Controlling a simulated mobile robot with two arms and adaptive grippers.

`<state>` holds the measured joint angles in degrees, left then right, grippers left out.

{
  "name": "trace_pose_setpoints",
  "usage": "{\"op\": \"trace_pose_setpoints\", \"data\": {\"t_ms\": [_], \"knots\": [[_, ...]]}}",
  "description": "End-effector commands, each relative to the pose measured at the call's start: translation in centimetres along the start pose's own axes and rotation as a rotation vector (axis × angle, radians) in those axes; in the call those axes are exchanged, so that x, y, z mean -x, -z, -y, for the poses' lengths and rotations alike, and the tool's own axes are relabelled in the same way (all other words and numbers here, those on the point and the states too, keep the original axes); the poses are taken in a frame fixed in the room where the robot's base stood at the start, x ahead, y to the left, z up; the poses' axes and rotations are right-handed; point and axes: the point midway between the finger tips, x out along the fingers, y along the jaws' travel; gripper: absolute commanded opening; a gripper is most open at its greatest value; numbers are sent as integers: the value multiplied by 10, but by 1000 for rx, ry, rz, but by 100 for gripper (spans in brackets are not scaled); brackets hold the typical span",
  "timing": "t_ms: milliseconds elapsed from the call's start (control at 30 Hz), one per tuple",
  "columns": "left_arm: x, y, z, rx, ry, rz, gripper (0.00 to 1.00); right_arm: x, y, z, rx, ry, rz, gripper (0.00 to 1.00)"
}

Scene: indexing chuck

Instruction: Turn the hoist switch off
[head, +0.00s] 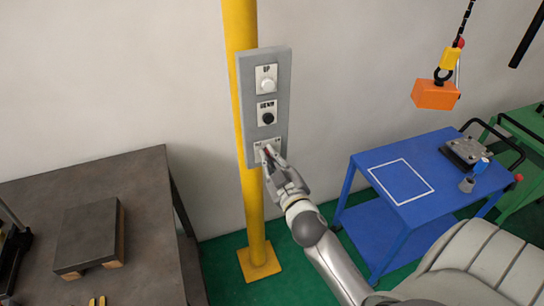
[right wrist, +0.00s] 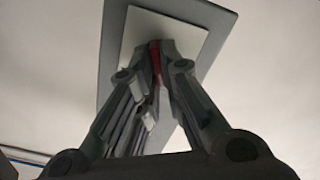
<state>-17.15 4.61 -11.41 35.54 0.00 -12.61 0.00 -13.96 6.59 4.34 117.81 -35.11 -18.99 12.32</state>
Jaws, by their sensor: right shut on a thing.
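A grey control panel (head: 283,92) is mounted on a yellow post. It has a white button marked UP (head: 267,85), a black button marked DOWN (head: 267,118) and a light switch plate at the bottom (head: 277,144). My right gripper (head: 268,152) is at this bottom plate. In the right wrist view its fingers (right wrist: 157,58) are closed around a red switch lever (right wrist: 156,60) in front of the white plate (right wrist: 190,35). The fingers hide most of the lever, so its position cannot be told. My left gripper is not in view.
The yellow post (head: 256,225) stands on the green floor against the wall. A dark table (head: 145,210) is on the left and a blue cart (head: 420,205) on the right. An orange block (head: 435,96) hangs from the hoist hook (head: 450,60) at upper right.

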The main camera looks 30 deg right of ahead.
Motion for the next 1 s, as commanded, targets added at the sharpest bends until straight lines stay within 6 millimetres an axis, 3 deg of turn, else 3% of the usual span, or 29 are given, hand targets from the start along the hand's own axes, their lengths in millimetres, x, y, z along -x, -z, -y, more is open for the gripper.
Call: {"op": "trace_pose_setpoints", "data": {"t_ms": [567, 600, 733, 1000], "knots": [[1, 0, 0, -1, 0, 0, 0, 0, 1, 0, 38, -1, -3, 0], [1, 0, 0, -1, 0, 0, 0, 0, 1, 0, 38, -1, -3, 11], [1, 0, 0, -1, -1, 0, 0, 0, 1, 0, 37, -1, -3, 27], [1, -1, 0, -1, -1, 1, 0, 0, 0, 0, 36, 0, -1, 29]]}}
